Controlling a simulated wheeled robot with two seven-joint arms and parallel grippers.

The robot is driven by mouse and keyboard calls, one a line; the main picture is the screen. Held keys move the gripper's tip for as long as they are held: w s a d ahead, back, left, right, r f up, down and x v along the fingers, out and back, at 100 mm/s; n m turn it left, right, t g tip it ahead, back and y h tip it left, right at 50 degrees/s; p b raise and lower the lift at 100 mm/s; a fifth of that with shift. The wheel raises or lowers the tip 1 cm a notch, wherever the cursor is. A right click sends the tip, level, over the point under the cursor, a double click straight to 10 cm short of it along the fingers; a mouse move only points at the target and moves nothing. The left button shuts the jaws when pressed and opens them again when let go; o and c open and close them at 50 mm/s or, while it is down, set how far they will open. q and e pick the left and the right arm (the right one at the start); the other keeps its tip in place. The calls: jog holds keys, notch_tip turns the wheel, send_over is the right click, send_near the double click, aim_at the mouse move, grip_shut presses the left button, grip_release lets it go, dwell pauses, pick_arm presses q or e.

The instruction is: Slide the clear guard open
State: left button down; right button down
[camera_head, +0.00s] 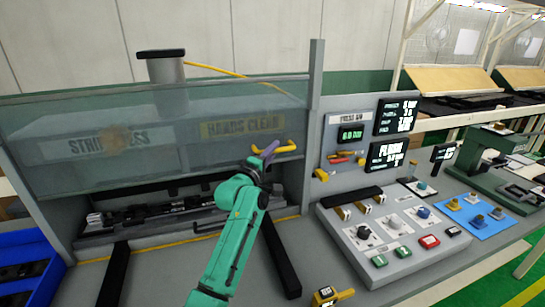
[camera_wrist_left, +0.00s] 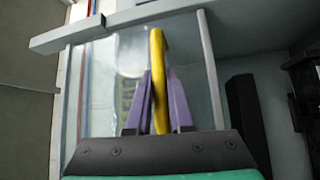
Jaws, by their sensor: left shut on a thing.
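The clear guard (camera_head: 150,165) is a see-through sheet across the front of the press at left. A sign reading "HANDS CLEAR" (camera_head: 242,124) shows near its right end. A yellow handle (camera_head: 287,148) is at the guard's right side. My left gripper (camera_head: 266,150), with purple fingers, is at this handle. In the left wrist view, the fingers (camera_wrist_left: 157,103) are shut on the yellow handle (camera_wrist_left: 158,55), which stands between them. Below the guard's lower edge, the dark press bed (camera_head: 160,212) shows through a gap. My right gripper is in neither view.
A grey post (camera_head: 312,120) stands just right of the handle. A control box (camera_head: 395,235) with knobs and buttons sits on the bench at right. A blue bin (camera_head: 28,265) is at lower left. Two dark bars (camera_head: 281,258) extend forward from the press.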

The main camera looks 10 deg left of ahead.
pick_arm(q)
jog(key=shift+r, duration=0.3)
jog(key=c, duration=0.8)
grip_release()
jog(key=shift+s, duration=0.1)
jog(key=shift+f, duration=0.1)
jog(key=shift+s+a+f, duration=0.1)
jog(key=shift+s, duration=0.15)
jog(key=b+v, duration=0.4)
jog(key=v, duration=1)
jog(key=shift+b, duration=0.35)
